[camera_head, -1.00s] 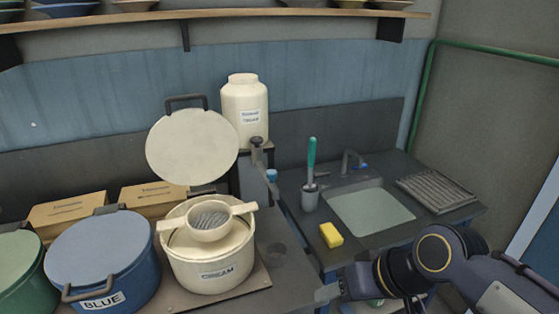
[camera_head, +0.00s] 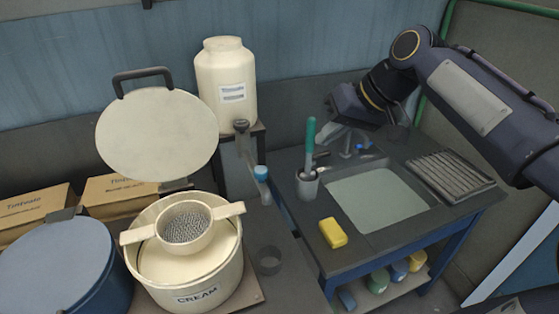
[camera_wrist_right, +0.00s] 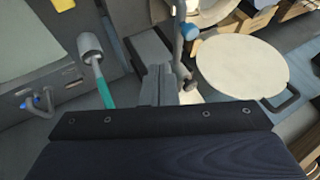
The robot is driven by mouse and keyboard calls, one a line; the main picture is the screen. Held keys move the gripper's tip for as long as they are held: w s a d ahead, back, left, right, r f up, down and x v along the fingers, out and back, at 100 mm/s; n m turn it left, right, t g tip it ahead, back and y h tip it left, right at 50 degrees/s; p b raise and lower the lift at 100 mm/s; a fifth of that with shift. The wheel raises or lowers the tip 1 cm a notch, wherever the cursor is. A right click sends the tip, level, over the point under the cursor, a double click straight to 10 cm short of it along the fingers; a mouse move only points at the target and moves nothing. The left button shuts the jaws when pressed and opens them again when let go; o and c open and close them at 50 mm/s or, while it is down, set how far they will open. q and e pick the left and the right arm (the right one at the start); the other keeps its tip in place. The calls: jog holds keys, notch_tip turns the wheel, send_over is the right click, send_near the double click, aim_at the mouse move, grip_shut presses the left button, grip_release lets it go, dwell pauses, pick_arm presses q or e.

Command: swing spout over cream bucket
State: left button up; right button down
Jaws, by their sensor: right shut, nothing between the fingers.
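The cream bucket (camera_head: 180,291) stands at the lower left with a sieve (camera_head: 186,224) across its open top. Its round lid (camera_head: 157,135) is raised behind it. My left gripper is not in view.
A brush (camera_head: 310,140) stands in a cup (camera_head: 307,186) close to my right gripper. The sink (camera_head: 377,199), yellow sponge (camera_head: 332,233) and drying rack (camera_head: 451,174) lie to the right. The blue bucket (camera_head: 62,262) and boxes are at left.

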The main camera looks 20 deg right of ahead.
jog(key=w+a+f+p, duration=0.2)
jog(key=w+a+f, duration=0.3)
jog(key=a+f, duration=0.2)
jog(key=shift+x, duration=0.8)
jog(key=shift+s+f, duration=0.1)
jog(key=shift+s, duration=0.05)
